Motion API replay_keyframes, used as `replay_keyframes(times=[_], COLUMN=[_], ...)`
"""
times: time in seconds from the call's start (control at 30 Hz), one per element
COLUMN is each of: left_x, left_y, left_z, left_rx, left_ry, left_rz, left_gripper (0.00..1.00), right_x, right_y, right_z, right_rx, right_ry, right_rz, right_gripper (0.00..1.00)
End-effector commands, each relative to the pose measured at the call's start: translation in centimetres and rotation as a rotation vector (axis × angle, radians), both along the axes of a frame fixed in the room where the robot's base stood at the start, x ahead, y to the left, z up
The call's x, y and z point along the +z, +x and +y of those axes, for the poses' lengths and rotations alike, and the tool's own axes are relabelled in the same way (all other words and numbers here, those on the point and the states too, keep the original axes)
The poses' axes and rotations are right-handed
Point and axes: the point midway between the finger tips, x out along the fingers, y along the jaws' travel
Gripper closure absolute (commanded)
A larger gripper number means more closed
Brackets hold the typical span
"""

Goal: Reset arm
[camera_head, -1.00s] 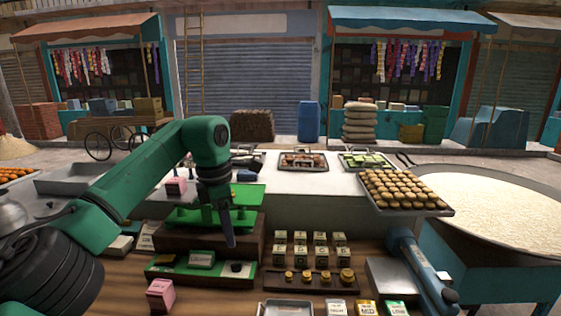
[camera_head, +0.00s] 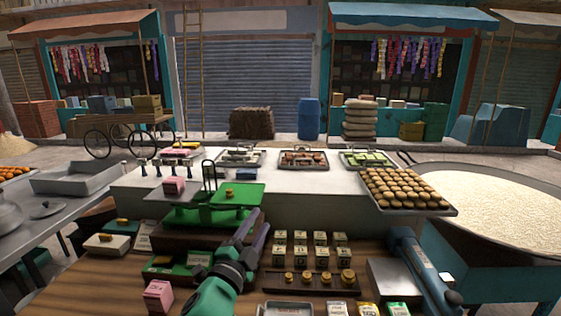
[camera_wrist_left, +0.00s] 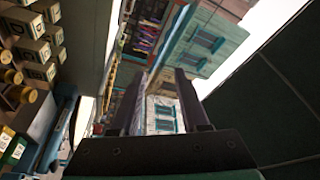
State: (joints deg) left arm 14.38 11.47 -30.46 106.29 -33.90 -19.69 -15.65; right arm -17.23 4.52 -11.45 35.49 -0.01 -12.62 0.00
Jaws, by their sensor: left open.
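My left gripper (camera_head: 258,220) is low in the middle of the head view, in front of the green balance scale. Its two dark fingers point up and away and stand apart. In the left wrist view the fingers (camera_wrist_left: 158,85) are spread, with only shop fronts and buildings seen between them, so it is open and empty. My green left forearm (camera_head: 213,295) comes in from the bottom edge. My right gripper is not seen.
Several small boxes (camera_head: 310,238) and a dark rack of brass weights (camera_head: 310,283) stand right of the gripper. A pink box (camera_head: 158,297) stands left of the forearm.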

Motion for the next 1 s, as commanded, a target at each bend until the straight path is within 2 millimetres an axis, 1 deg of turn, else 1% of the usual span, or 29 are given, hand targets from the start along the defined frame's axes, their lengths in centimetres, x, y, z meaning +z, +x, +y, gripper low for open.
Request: replay_keyframes(times=[0.03,0.07,0.1,0.17,0.2,0.27,0.3,0.37,0.4,0.47,0.5,0.63,0.77,0.8,0.97,1.0], left_x=[-3.4,-5.6,-8.6,-12.7,-15.2,-18.2,-19.8,-21.9,-23.0,-24.4,-25.3,-27.2,-28.4,-29.7,-36.3,-37.9], left_y=[-0.6,-1.1,-2.2,-4.4,-6.1,-8.7,-10.4,-12.9,-14.5,-16.9,-18.4,-23.2,-27.9,-28.2,-27.2,-27.1], left_z=[3.0,4.8,7.0,9.7,11.1,12.8,13.6,14.6,15.2,15.8,16.1,17.0,17.6,17.6,17.4,17.4], left_rx=[0.080,0.131,0.198,0.290,0.344,0.415,0.455,0.509,0.542,0.586,0.615,0.698,0.775,0.787,0.793,0.795], left_ry=[-0.100,-0.161,-0.234,-0.332,-0.384,-0.447,-0.481,-0.522,-0.546,-0.574,-0.591,-0.632,-0.660,-0.661,-0.648,-0.645], left_rz=[0.149,0.243,0.366,0.539,0.643,0.778,0.857,0.961,1.024,1.110,1.166,1.326,1.473,1.495,1.511,1.517], left_gripper=[0.55,0.55,0.55,0.55,0.55,0.55,0.55,0.55,0.55,0.55,0.55,0.55,0.55,0.55,0.55,0.55], right_x=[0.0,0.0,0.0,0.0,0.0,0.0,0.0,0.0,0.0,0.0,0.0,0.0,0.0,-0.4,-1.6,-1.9], right_y=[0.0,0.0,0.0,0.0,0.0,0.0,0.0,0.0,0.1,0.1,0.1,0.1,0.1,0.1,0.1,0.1], right_z=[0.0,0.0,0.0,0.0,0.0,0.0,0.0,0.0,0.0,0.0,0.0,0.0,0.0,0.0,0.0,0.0], right_rx=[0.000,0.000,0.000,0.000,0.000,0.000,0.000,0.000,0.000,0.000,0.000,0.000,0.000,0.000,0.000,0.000], right_ry=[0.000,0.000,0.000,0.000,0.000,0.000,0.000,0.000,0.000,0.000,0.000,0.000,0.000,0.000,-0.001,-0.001], right_rz=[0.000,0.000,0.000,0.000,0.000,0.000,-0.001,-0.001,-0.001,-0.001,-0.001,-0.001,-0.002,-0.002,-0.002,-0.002], right_gripper=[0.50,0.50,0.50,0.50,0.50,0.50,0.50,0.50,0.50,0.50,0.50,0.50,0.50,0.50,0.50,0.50])
